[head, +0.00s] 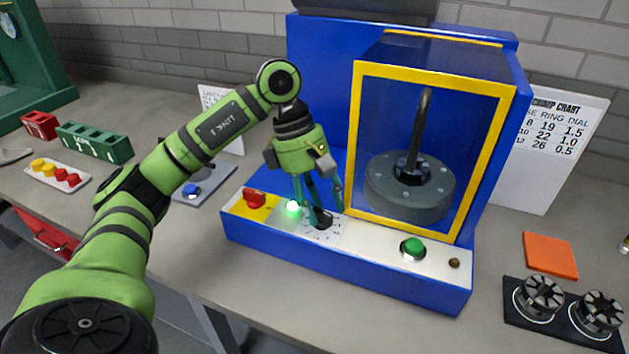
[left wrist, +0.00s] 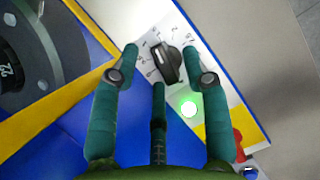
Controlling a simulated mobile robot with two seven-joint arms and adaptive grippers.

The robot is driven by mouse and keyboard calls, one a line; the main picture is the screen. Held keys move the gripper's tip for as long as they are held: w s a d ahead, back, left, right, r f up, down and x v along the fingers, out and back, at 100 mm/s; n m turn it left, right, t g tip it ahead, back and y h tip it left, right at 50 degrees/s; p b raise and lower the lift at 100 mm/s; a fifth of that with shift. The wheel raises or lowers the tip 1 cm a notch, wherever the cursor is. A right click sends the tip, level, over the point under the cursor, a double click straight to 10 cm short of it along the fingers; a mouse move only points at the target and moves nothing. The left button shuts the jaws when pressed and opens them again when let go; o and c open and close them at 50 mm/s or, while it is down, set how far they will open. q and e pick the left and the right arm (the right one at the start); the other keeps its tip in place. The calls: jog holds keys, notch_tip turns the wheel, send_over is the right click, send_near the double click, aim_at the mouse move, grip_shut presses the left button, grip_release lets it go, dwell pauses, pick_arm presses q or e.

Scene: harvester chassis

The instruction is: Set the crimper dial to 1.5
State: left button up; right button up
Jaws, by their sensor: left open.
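The crimper (head: 347,273) is a blue machine with a white front panel. Its dial (left wrist: 168,64) is a black knob on a white scale with small printed marks. I cannot read its setting for sure. In the head view the dial (head: 322,219) is partly hidden by my left gripper (head: 326,212). My left gripper, with teal fingers, points down over the panel, open. In the left wrist view the knob shows between and beyond the fingertips (left wrist: 161,56). I cannot tell whether any finger touches it. My right gripper is not in view.
A red switch (head: 254,197), a lit green lamp (head: 292,208) and a green button (head: 412,248) share the panel. A yellow-framed guard (head: 349,140) rises just behind the dial. A crimp chart (head: 562,130) stands at right. Two ring dies (head: 541,297) sit front right.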

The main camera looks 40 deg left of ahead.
pick_arm(q)
jog(key=v, duration=1.1)
jog(key=shift+r, duration=0.25)
jog(key=shift+a, duration=0.15)
